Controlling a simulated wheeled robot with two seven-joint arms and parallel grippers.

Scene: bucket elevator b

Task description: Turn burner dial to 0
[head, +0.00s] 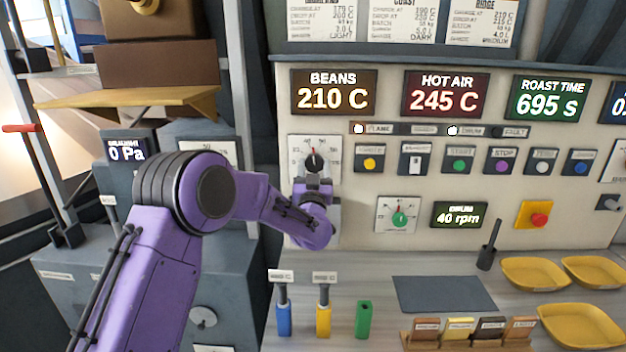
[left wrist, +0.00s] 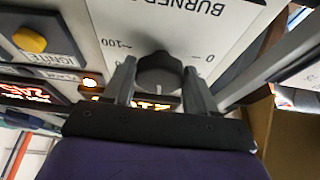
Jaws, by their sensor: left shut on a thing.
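The burner dial (head: 314,160) is a black round knob on a white scale plate (head: 300,150) at the left of the control panel. In the left wrist view the dial (left wrist: 160,72) sits between my two fingers, in front of the plate (left wrist: 185,25) lettered "BURNER", with 100 and 0 marks readable upside down. My left gripper (head: 313,178) is shut on the dial; its arm and wrist cover the plate's lower part. My right gripper is not in view.
A smaller green dial (head: 399,218) sits to the right, beside a display reading 40 rpm (head: 459,214). A button row (head: 456,160) runs above. A red stop button (head: 539,220) is at right. Colored handles (head: 323,318) and yellow trays (head: 582,326) are on the counter below.

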